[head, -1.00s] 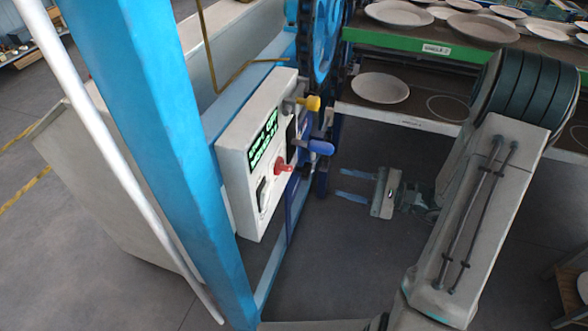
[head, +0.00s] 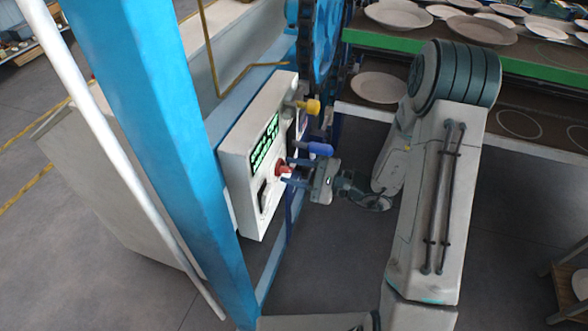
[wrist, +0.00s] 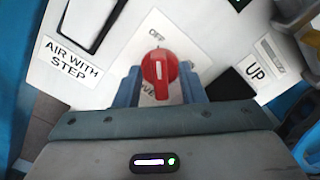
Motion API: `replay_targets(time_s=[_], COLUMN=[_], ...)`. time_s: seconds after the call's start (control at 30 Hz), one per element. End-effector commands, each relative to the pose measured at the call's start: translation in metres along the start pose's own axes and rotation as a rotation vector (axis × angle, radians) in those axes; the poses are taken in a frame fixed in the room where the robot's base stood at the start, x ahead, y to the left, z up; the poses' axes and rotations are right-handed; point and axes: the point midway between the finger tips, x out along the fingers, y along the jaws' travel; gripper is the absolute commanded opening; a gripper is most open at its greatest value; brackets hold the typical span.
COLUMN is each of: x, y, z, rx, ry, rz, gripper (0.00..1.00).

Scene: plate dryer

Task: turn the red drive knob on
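The red drive knob (head: 284,169) sits on the face of the white control box. In the wrist view the red knob (wrist: 160,70) has a white mark on it and an "OFF" label above it; the label below is partly hidden. My gripper (head: 291,172) is at the box face in the head view. In the wrist view its two blue fingers (wrist: 160,88) stand apart, one on each side of the knob's lower part. A narrow gap seems to show beside the knob; contact is not clear.
The control box (head: 237,140) has a green-lit display (head: 264,142). A blue post (head: 165,150) stands at left. Racks with plates (head: 378,87) are behind my arm.

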Motion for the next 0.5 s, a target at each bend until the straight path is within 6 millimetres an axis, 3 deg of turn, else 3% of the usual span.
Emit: replay_targets(time_s=[0.2, 0.33, 0.5], x=[0.0005, 0.0004, 0.0004], y=[0.0002, 0.0002, 0.0002], z=[-0.0001, 0.0, 0.0001], rx=[0.0, 0.0, 0.001], ry=[0.0, 0.0, 0.0], rz=[0.0, 0.0, 0.001], gripper=[0.36, 0.03, 0.0])
